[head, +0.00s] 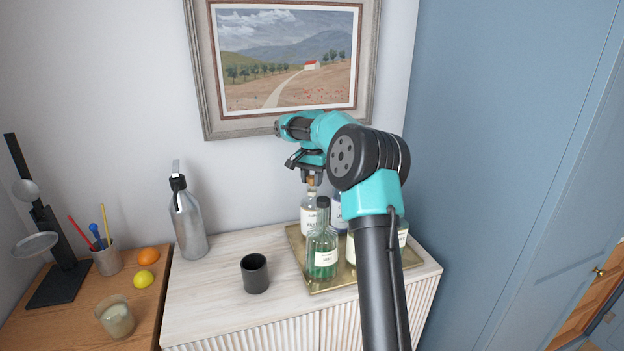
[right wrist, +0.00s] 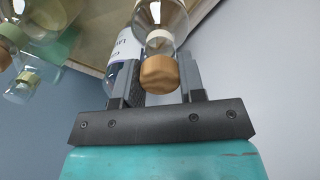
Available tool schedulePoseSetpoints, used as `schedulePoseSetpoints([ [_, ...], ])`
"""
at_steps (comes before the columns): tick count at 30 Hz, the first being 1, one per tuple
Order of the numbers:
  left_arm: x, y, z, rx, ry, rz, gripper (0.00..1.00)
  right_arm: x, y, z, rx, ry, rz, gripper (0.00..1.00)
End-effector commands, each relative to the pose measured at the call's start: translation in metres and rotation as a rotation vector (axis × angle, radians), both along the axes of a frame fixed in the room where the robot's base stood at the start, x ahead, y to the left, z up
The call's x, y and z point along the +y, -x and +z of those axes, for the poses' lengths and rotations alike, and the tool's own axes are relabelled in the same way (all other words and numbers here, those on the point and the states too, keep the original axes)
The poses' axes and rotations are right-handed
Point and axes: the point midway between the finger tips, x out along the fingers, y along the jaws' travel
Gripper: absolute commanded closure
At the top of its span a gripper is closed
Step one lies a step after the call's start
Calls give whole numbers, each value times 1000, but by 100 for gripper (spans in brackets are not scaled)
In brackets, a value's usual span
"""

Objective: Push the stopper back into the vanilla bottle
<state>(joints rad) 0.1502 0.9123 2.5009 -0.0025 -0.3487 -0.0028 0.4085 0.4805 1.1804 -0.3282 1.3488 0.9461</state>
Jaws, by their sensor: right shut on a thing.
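The vanilla bottle (head: 309,222) is clear glass with a white label, standing upright at the back left of a brass tray (head: 296,248). Its tan wooden stopper (head: 311,183) is at the neck, and it also shows in the right wrist view (right wrist: 159,76). My right gripper (head: 312,177) comes from above, its fingers (right wrist: 161,72) shut on the stopper from both sides. A clear glass neck with a pale ring shows right beyond the stopper; how deep the stopper sits is hard to tell. My left gripper is out of view.
A green bottle with a dark cap (head: 322,245) stands close in front, and a blue-labelled bottle (right wrist: 124,47) close beside. My right arm hides part of the tray. A black cup (head: 255,274) and steel bottle (head: 187,222) stand left; the cabinet top between is clear.

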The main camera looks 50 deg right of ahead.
Motion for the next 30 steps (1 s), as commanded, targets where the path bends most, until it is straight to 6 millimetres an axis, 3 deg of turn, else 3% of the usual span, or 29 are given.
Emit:
schedulePoseSetpoints([
  [30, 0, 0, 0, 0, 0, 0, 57, 0, 0, -5, 0, 0, 0, 85],
])
